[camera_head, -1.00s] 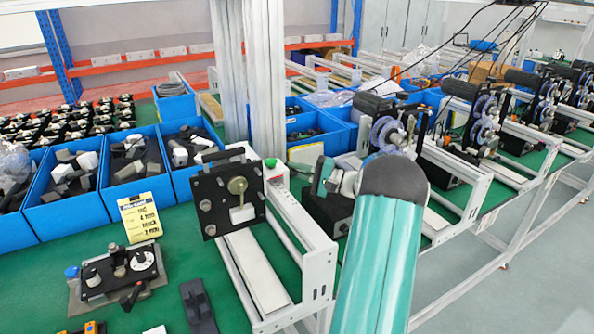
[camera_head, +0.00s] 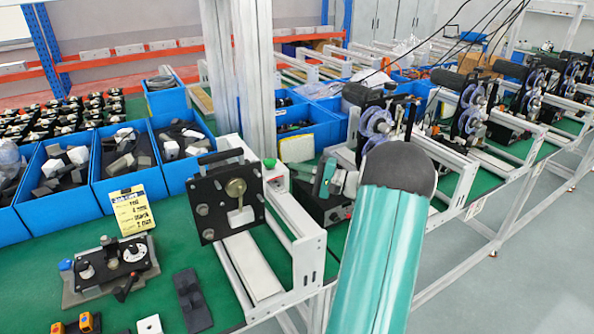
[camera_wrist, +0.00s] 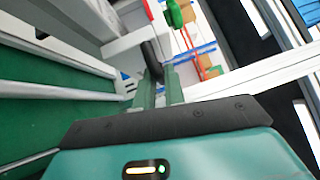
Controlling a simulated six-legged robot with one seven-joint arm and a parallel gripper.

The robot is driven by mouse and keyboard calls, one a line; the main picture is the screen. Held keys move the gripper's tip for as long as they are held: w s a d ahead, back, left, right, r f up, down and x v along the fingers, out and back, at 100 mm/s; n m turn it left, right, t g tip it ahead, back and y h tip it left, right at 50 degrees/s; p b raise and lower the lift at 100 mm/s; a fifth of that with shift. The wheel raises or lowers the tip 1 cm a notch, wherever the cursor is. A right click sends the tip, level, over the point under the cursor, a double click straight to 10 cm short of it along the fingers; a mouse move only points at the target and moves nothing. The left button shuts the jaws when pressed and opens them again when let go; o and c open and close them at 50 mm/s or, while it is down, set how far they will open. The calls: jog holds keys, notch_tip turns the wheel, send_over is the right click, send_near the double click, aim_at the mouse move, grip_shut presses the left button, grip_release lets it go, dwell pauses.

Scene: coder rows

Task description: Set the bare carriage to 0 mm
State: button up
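A black upright plate (camera_head: 226,198) with a brass knob, a white tab and a top handle stands on a white rail frame (camera_head: 310,258), left of my arm in the head view. I cannot tell whether it is the bare carriage, and no scale reading is legible. My gripper (camera_wrist: 158,92) shows in the wrist view as two green fingers with a narrow gap. A black curved bar (camera_wrist: 151,58) lies at or just beyond their tips. Contact is unclear. In the head view, my teal arm hides most of the gripper area.
A yellow card (camera_head: 132,210) stands by blue bins (camera_head: 60,203) of parts on the left. A black dial fixture (camera_head: 108,266) and a dark block (camera_head: 192,300) lie on the green bench in front. More rail units with blue discs (camera_head: 470,120) line the right.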

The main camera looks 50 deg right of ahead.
jog(key=o, duration=0.3)
jog(key=shift+s, duration=0.2)
jog(key=shift+o, duration=0.4)
jog(key=shift+w, duration=0.25)
jog(key=v, duration=1.3)
jog(key=shift+s+d, duration=0.2)
jog(key=shift+s, duration=0.15)
jog(key=shift+f, duration=0.1)
